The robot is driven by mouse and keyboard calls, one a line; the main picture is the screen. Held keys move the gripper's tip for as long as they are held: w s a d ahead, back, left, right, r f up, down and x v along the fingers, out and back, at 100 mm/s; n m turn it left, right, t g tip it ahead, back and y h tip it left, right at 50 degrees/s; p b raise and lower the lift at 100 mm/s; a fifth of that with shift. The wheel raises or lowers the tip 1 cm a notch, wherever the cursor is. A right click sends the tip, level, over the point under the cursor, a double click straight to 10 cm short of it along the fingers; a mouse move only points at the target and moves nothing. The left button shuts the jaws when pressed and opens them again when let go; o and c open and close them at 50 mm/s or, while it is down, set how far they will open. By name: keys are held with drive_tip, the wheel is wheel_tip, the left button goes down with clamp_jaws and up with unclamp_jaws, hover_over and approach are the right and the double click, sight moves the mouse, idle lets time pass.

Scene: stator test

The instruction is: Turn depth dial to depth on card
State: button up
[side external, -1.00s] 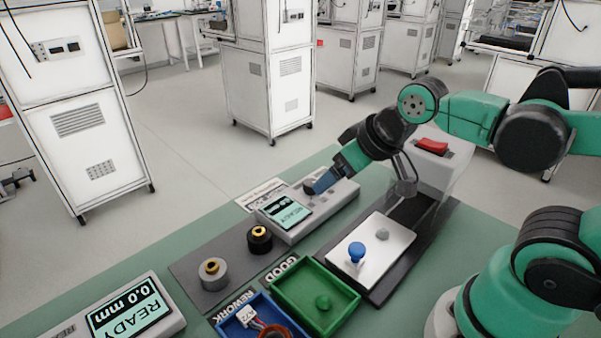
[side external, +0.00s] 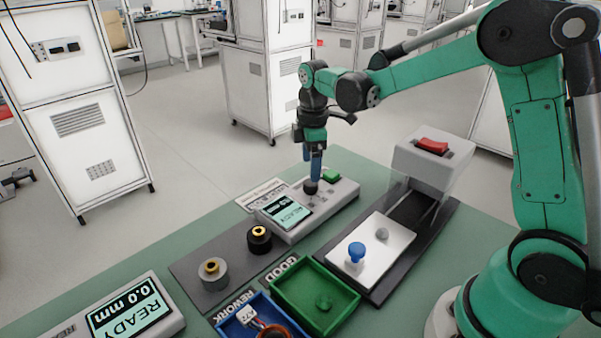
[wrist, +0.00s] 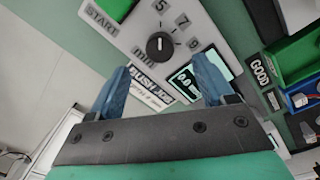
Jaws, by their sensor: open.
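The black depth dial (side external: 310,187) sits on the light grey control box (side external: 335,195). In the wrist view the dial (wrist: 160,45) has a white pointer line, with the numbers 5, 7, 9 and "min" printed around it. My gripper (side external: 313,176) points down with its blue fingers just over the dial. In the wrist view my gripper (wrist: 163,66) is open, its fingers apart with the dial beyond and between them. Whether they touch the dial I cannot tell.
A green button (side external: 331,175) is on the box. A grey holder with a red switch (side external: 432,145) stands right. Green (side external: 348,303) and blue (side external: 226,325) trays and a 0.0 mm gauge (side external: 128,308) are in front.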

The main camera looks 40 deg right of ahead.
sight(311, 187)
drive_tip(key=shift+f, duration=2.3)
clamp_jaws()
